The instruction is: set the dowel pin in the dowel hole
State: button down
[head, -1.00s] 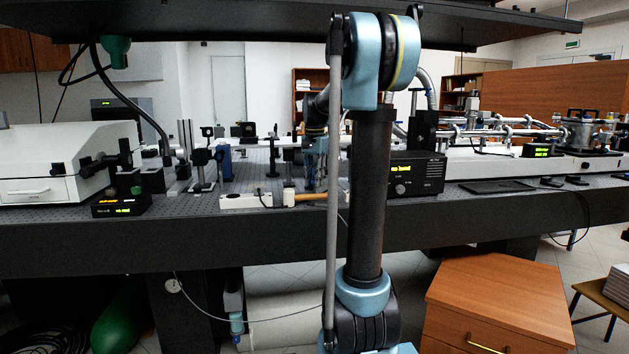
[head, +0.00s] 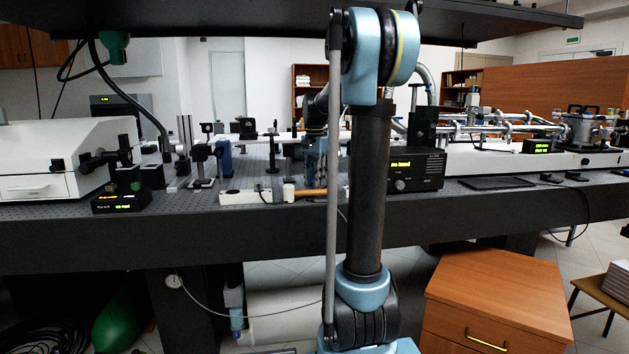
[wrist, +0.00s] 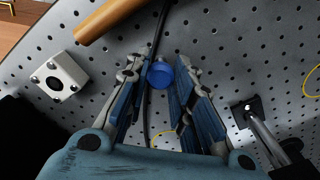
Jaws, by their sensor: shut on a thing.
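In the wrist view, my gripper (wrist: 160,78) points at the perforated table top, its two fingers on either side of a round blue piece (wrist: 160,75). I take this blue piece to be the dowel pin. Its lower part is hidden, so its tilt is unclear. A light grey block (wrist: 68,71) stands to the left of the fingers, apart from them. It has a dark round hole (wrist: 54,83) that may be the dowel hole. In the head view my gripper (head: 317,158) is small and partly hidden behind my arm, and the pin cannot be made out.
A wooden handle (wrist: 105,16) lies above the block in the wrist view. A black cable runs behind the blue piece. A post mount (wrist: 248,112) stands at right. In the head view, a black display unit (head: 416,171) and a white strip (head: 243,196) stand near the table's front.

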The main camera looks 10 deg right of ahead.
jog(key=shift+f, duration=0.95)
jog(key=c, duration=1.3)
grip_release()
notch_tip(320, 180, up, 16)
jog(key=shift+f, duration=0.1)
jog(key=s+f+n+t, duration=0.2)
jog(key=s+f+n, duration=0.7)
jog(key=s+f, duration=2.4)
jog(key=shift+s+f, duration=0.2)
jog(key=shift+s, duration=0.65)
